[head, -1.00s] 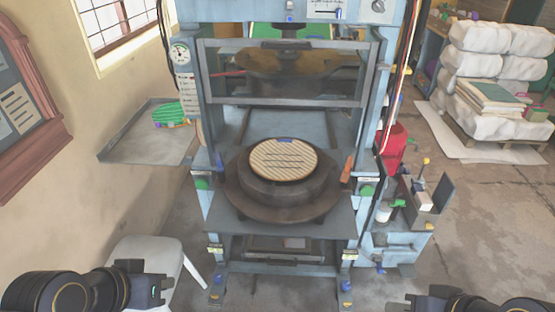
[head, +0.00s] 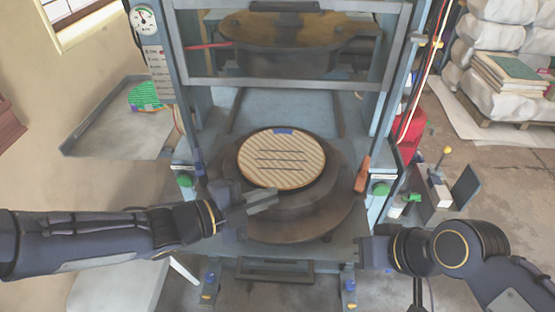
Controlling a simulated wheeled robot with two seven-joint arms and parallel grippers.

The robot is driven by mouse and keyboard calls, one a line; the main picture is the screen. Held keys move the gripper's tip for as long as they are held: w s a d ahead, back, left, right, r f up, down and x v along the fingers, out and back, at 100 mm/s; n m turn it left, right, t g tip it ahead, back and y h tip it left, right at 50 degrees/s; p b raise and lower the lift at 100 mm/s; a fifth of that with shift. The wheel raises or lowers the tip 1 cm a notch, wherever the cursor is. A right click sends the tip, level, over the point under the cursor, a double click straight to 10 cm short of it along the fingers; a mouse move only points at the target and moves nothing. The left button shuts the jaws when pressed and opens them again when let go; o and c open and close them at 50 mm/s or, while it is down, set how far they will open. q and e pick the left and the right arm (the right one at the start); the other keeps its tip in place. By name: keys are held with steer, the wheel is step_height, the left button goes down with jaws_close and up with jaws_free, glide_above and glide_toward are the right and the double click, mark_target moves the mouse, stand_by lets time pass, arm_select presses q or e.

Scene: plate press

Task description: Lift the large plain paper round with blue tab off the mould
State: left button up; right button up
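A tan, striped round (head: 270,174) with three dark lines across its middle lies flat on the round dark mould (head: 330,195). A small blue tab (head: 284,131) sits at its far edge. My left gripper (head: 262,200) is over the near left part of the mould, just off the round's near edge, with its fingers pointing right. It does not hold the round; its finger gap is hard to make out. My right gripper (head: 366,252) is at the near right corner of the press table, apart from the mould, and its finger gap is unclear.
The press's upper plate (head: 280,30) hangs above and behind the mould inside a blue frame with a crossbar (head: 290,85). An orange handle (head: 362,174) stands right of the mould. A grey side tray (head: 115,140) holds a green item (head: 145,96).

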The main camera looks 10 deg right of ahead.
mark_target(295, 187)
arm_select(q)
steer(key=x, duration=0.5)
steer(key=shift+w+d, duration=0.15)
steer(key=shift+w, duration=0.15)
jaws_close()
steer(key=shift+r, duration=0.15)
